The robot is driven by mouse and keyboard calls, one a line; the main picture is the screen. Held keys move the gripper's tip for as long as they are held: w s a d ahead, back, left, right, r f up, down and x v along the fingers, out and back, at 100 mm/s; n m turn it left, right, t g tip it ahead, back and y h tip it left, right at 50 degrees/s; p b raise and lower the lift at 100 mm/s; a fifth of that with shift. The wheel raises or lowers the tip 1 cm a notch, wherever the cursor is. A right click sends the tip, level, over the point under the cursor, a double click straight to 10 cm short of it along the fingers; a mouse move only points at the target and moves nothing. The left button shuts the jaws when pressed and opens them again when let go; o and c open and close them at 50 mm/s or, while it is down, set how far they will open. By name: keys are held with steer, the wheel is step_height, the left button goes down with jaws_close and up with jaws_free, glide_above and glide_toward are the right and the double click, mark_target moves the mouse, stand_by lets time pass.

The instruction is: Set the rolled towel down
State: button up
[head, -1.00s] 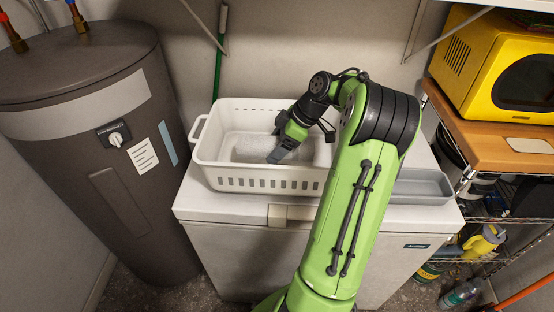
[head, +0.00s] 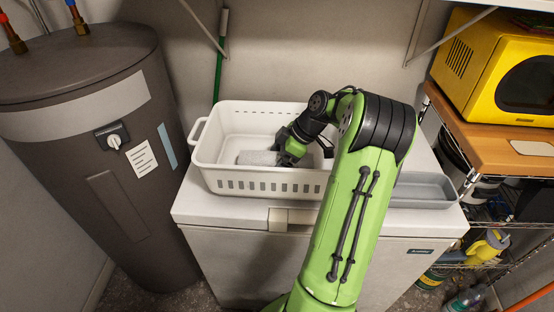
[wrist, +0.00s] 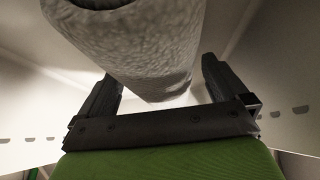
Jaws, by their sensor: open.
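The rolled towel (head: 257,158) is a light grey, rough-textured roll. It lies inside the white basket (head: 265,184), near the front wall, in the head view. My gripper (head: 284,155) is down inside the basket at the towel's right end and partly covers it. In the wrist view, the towel (wrist: 135,45) runs from the top edge down towards the space between my fingers. My gripper (wrist: 161,75) is open there, with a finger on each side of the towel's near end. A gap shows beside the right finger. Whether the left finger touches the towel I cannot tell.
The basket stands on a white chest freezer (head: 240,217). A grey tray (head: 422,188) lies to its right, beyond my arm. A dark water heater (head: 85,150) stands at left. A wire shelf with a yellow microwave (head: 490,70) stands at right.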

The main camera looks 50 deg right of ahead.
steer(key=p+v, duration=0.4)
steer(key=v, duration=0.8)
steer(key=shift+r+p, duration=0.15)
steer(key=shift+p, duration=0.25)
steer(key=w+a+r+m+g+h, duration=0.1)
steer(key=w+a+r, duration=0.15)
steer(key=a, duration=0.75)
steer(key=w+a+r+m+g+h, duration=0.1)
steer(key=w+a+r+m+h, duration=0.15)
steer(key=a, duration=0.75)
steer(key=s+a+m+t, duration=0.2)
steer(key=s+a+m, duration=0.2)
steer(key=s+a, duration=0.8)
steer(key=s, duration=0.4)
steer(key=shift+a+r+h, duration=0.25)
steer(key=shift+a+h, duration=0.1)
steer(key=shift+r, duration=0.1)
